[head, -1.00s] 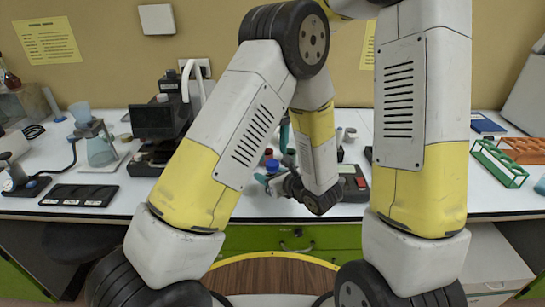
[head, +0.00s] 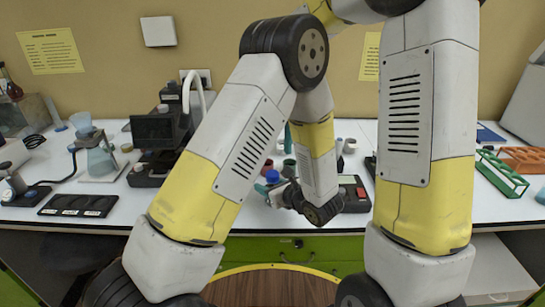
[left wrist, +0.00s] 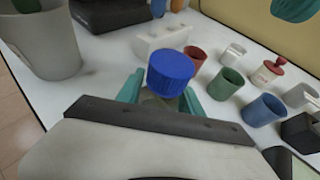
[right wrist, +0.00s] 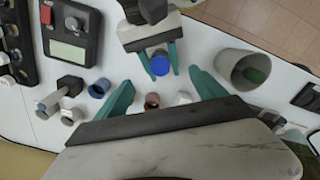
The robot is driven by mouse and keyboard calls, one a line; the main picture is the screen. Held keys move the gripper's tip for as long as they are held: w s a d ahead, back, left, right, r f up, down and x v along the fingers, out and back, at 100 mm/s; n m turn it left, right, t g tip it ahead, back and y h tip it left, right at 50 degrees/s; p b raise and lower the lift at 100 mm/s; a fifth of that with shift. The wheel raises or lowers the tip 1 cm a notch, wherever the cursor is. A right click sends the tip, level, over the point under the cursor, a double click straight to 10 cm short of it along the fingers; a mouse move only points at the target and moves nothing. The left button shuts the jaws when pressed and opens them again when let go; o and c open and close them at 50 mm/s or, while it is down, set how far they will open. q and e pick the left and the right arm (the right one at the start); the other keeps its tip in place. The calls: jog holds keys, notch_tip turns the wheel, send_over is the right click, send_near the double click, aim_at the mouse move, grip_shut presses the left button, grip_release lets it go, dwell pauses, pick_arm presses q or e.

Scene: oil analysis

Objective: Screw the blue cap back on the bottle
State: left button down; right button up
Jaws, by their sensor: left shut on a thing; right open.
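The blue cap (left wrist: 171,72) sits upright on top of the bottle, whose body is mostly hidden below it in the left wrist view. The cap also shows in the head view (head: 272,177) and from above in the right wrist view (right wrist: 160,64). I cannot tell whether it is threaded tight. My left gripper (left wrist: 158,92) is shut on the bottle, its teal fingers on either side just below the cap. My right gripper (right wrist: 163,90) is open and empty, its teal fingers spread apart, with the cap beyond the gap between them. In the head view it is mostly hidden behind my arm.
A large grey beaker (right wrist: 240,68) with something green inside stands near the held bottle. Several small cups, including a green one (left wrist: 227,83) and a blue one (left wrist: 264,110), stand close by. A device with a screen (right wrist: 68,50) and a green rack (head: 499,171) are also on the white table.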

notch_tip(320, 180, up, 10)
jog(key=shift+f, duration=0.15)
pick_arm(q)
jog(key=c, duration=0.7)
grip_release()
jog(key=shift+s, duration=0.1)
jog(key=v, duration=0.7)
jog(key=shift+s+d+r, duration=0.15)
jog(key=shift+s+d, duration=0.05)
jog(key=shift+d, duration=0.05)
